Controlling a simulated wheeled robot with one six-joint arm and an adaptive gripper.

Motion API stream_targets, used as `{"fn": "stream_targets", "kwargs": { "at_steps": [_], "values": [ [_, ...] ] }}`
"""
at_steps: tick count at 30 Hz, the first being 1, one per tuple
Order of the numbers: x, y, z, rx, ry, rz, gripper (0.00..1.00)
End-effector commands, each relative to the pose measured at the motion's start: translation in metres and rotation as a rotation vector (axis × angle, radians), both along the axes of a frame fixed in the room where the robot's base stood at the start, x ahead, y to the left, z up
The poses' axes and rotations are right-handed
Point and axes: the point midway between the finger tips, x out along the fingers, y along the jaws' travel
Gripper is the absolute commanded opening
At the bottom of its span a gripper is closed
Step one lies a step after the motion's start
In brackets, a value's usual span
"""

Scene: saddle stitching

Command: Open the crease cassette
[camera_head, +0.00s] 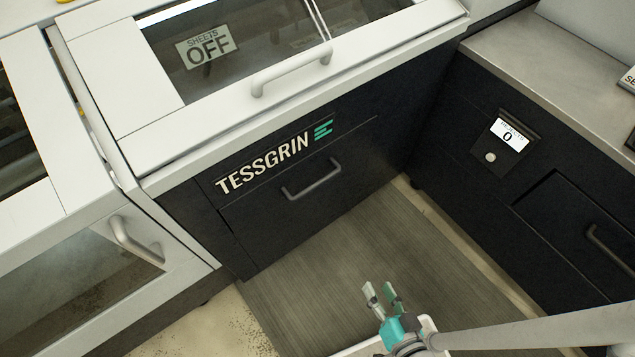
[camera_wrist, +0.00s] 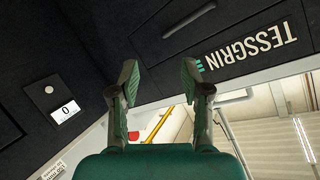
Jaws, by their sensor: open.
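No part in view is labelled as the crease cassette. A dark drawer front (camera_head: 273,222) with a grey bar handle (camera_head: 312,181) sits below the TESSGRIN lettering in the head view, and it looks shut. The handle also shows at the top of the wrist view (camera_wrist: 190,19), upside down. My gripper (camera_head: 379,290) is open and empty, in front of the drawer and apart from it, over the floor mat. In the wrist view the two fingertips (camera_wrist: 160,72) stand apart with nothing between them.
A white lid with a handle (camera_head: 291,75) and a SHEETS OFF sign (camera_head: 205,46) is above the drawer. A glazed door handle (camera_head: 135,242) is at left. A dark cabinet at right has a display reading 0 (camera_head: 509,135) and another drawer handle (camera_head: 608,248). The mat (camera_head: 300,275) is clear.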

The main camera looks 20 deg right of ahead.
Motion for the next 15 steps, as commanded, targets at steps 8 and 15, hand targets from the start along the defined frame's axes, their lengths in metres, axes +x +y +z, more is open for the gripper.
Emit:
{"fn": "stream_targets", "kwargs": {
  "at_steps": [8,15],
  "values": [
    [0.091,0.001,-0.056,0.39,0.008,-0.075,0.47],
    [0.179,-0.002,-0.065,0.721,-0.025,-0.067,0.47]
  ]
}}
